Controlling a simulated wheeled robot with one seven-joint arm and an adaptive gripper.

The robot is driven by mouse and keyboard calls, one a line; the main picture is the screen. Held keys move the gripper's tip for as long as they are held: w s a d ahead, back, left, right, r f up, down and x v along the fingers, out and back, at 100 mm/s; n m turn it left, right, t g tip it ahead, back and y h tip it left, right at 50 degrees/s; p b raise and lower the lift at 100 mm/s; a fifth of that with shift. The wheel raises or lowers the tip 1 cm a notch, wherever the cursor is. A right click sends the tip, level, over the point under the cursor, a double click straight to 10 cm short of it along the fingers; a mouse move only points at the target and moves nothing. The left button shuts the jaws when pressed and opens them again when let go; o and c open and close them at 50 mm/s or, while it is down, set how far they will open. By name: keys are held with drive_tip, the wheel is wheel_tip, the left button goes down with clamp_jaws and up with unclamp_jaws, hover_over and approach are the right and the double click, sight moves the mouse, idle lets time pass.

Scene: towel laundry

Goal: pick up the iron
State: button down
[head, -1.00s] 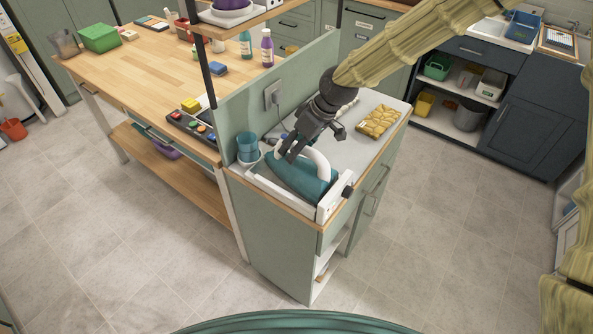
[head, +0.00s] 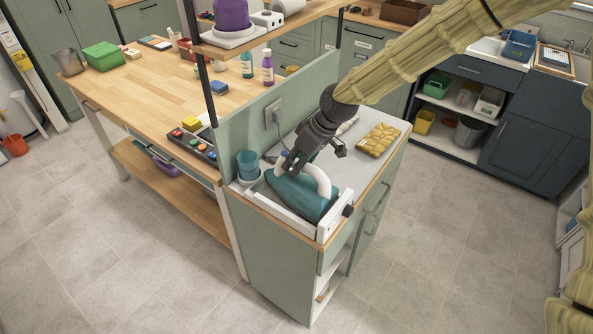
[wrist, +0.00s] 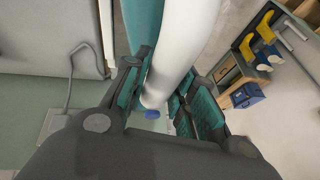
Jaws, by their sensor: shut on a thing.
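The iron (head: 297,196) has a teal body and a white arched handle. In the head view it is at the near end of the small cabinet's top, in or just above a white holder (head: 325,228). My gripper (head: 287,170) reaches down from the upper right and is shut on the iron's handle. In the wrist view the white handle (wrist: 187,50) passes between the two teal-padded fingers (wrist: 165,112), with a blue knob at its end. The iron's underside is hidden, so I cannot tell whether it touches the holder.
A yellow patterned packet (head: 378,140) lies farther back on the top. A green panel with a wall socket (head: 274,113) stands along the left side. The floor in front is clear.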

drive_tip(key=shift+r+b, duration=1.55)
drive_tip(key=shift+r, duration=3.25)
